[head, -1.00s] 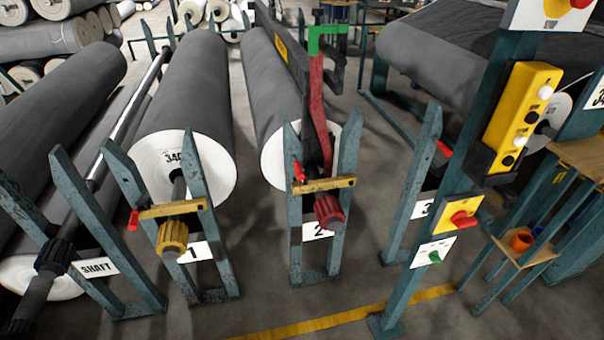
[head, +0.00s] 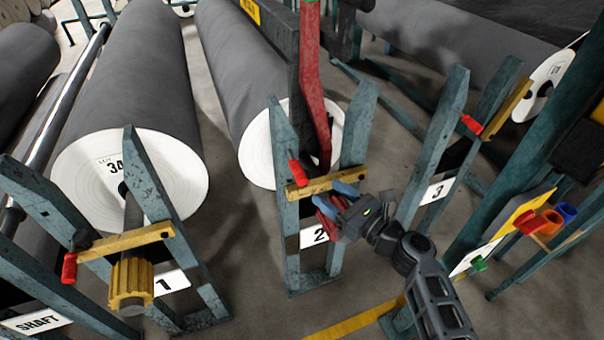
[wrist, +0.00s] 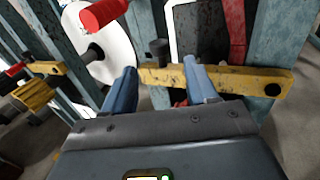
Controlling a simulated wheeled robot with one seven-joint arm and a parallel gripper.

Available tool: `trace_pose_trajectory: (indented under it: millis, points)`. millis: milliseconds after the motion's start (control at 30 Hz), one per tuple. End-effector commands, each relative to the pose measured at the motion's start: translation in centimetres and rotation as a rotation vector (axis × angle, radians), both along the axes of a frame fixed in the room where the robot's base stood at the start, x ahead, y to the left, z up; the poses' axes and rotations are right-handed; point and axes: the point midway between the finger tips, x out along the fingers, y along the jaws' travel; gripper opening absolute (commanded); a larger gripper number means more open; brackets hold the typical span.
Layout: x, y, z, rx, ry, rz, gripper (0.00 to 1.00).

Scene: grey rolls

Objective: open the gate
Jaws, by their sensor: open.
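The yellow gate bar (head: 318,187) of stand 2 lies across its two teal posts, in front of the roll. A red handle (head: 295,172) stands at its left end. In the wrist view the bar (wrist: 238,80) runs across behind my fingers, and the red handle (wrist: 104,15) is at the upper left. My gripper (head: 330,196) is open at the bar's front right side, partly covering the red knob below it. In the wrist view my blue fingertips (wrist: 159,70) are apart, with part of the bar showing between them. I cannot tell whether they touch it.
Stand 1 at left has a yellow bar (head: 125,242) and a yellow knob (head: 131,282). Stand 3 at right has a raised yellow bar (head: 506,106). A red lever (head: 314,75) rises above stand 2. A control post with coloured switches stands at right.

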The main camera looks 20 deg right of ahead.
Motion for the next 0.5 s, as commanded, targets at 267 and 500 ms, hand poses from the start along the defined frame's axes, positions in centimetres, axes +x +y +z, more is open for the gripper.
trace_pose_trajectory:
  millis: [267, 500]
  points:
    - [3.4, 1.5, 0.1, 0.002, -0.001, 0.003, 0.58]
    - [6.2, 2.6, 0.0, 0.000, -0.001, 0.002, 0.58]
